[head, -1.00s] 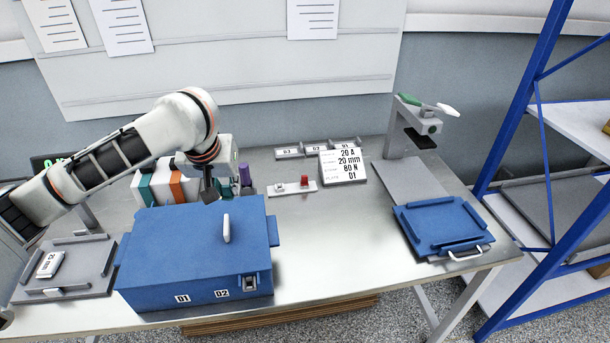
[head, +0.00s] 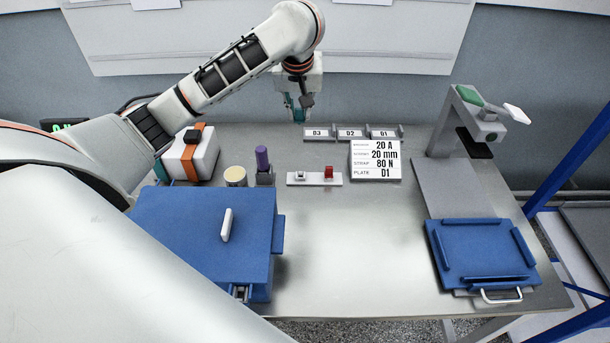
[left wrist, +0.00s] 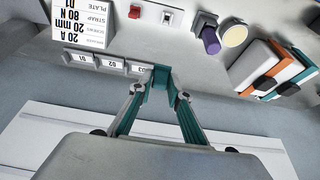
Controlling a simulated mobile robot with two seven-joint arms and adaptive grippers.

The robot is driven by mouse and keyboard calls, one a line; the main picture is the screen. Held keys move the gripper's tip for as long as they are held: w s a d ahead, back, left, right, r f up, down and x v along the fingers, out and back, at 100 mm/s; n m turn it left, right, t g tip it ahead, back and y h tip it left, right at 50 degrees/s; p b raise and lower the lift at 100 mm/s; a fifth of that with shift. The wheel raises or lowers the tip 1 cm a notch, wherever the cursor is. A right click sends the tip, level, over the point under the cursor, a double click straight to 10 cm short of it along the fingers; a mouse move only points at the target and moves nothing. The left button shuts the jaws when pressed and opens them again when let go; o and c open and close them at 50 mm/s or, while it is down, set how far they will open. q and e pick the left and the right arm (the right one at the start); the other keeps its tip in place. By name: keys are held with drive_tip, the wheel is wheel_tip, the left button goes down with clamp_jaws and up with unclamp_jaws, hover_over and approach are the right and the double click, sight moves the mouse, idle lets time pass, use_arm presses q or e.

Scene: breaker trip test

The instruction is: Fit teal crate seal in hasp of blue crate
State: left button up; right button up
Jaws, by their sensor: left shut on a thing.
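The blue crate (head: 170,222) stands closed at the left of the bench, with a white handle (head: 226,225) on its lid. Its hasp (head: 240,292) shows at the lower right of its front. My left arm hides much of the front. My left gripper (head: 300,112) is at the back of the bench, beyond the crate and left of the D3 label. It is shut on a teal piece, which looks like the teal crate seal (left wrist: 159,78), between the fingertips in the left wrist view. The seal's full shape is not clear. My right gripper is out of view.
A white box with an orange strap (head: 190,158), a purple-topped item (head: 263,162), a switch strip (head: 315,179) and a sign (head: 376,160) stand at the back. A blue tray (head: 485,250) and a grey stand (head: 445,125) are at the right. The middle front is clear.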

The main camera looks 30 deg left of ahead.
use_arm(q)
drive_tip(key=shift+s, duration=0.1)
wheel_tip(320, 180, down, 20)
drive_tip(key=shift+r, duration=0.15)
idle(0.5)
drive_tip(key=shift+f, duration=0.2)
drive_tip(key=o, duration=0.9)
drive_tip(key=v, duration=0.5)
drive_tip(key=w+v, duration=0.1)
drive_tip(key=v, duration=0.2)
drive_tip(key=shift+a+r, duration=0.15)
